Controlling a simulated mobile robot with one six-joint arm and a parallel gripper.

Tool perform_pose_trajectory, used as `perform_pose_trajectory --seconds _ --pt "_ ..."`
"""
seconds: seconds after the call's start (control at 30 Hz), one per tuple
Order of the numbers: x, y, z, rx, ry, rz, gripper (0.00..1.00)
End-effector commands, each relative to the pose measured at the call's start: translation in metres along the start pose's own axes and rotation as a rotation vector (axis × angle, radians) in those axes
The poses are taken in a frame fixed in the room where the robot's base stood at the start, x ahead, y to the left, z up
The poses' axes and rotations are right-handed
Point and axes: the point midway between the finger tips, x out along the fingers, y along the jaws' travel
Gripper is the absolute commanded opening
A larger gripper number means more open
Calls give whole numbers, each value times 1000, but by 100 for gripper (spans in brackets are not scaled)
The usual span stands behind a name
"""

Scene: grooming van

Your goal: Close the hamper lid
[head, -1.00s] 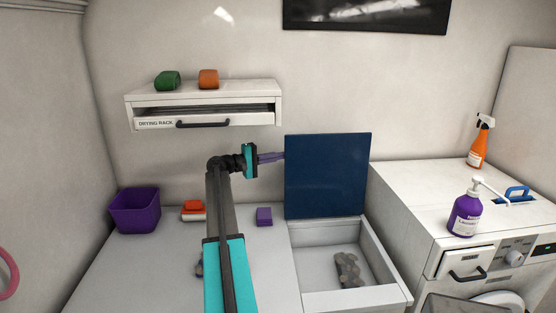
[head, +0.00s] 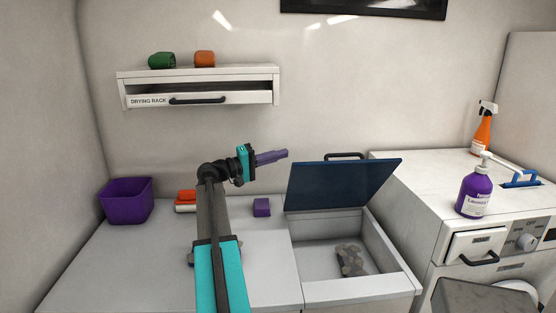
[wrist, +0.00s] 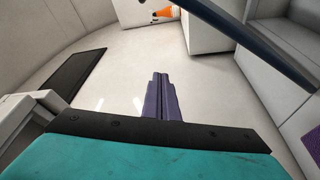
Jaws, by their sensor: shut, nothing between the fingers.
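The hamper (head: 358,290) is a white open box at the right end of the counter, with a grey speckled cloth (head: 352,260) inside. Its dark blue lid (head: 342,185) is hinged at the back and tilts partway down over the opening, with a dark handle (head: 344,156) at its top. My gripper (head: 284,154) is shut and empty, its purple fingers at the upper left of the lid. I cannot tell whether they touch it. In the wrist view the shut fingers (wrist: 161,98) point ahead, and a dark edge, likely the lid (wrist: 245,40), crosses the upper right.
A drying rack (head: 198,85) is on the wall above, holding green and orange rolls. A purple bin (head: 126,201), folded red and white cloths (head: 186,201) and a purple block (head: 262,207) stand on the counter. A purple pump bottle (head: 474,192) stands on the white cabinet at right.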

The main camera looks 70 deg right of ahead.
Motion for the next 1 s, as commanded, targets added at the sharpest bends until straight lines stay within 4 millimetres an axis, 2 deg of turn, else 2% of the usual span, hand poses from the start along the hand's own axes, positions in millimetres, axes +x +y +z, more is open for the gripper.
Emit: perform_pose_trajectory --seconds 0.03,0.1,0.67,1.0 --pt "-3 -5 10 20 0 7 0" --pt "-6 -5 18 45 0 17 0" --pt "-27 -13 78 257 0 91 0" --pt "-39 -25 112 384 0 135 0"
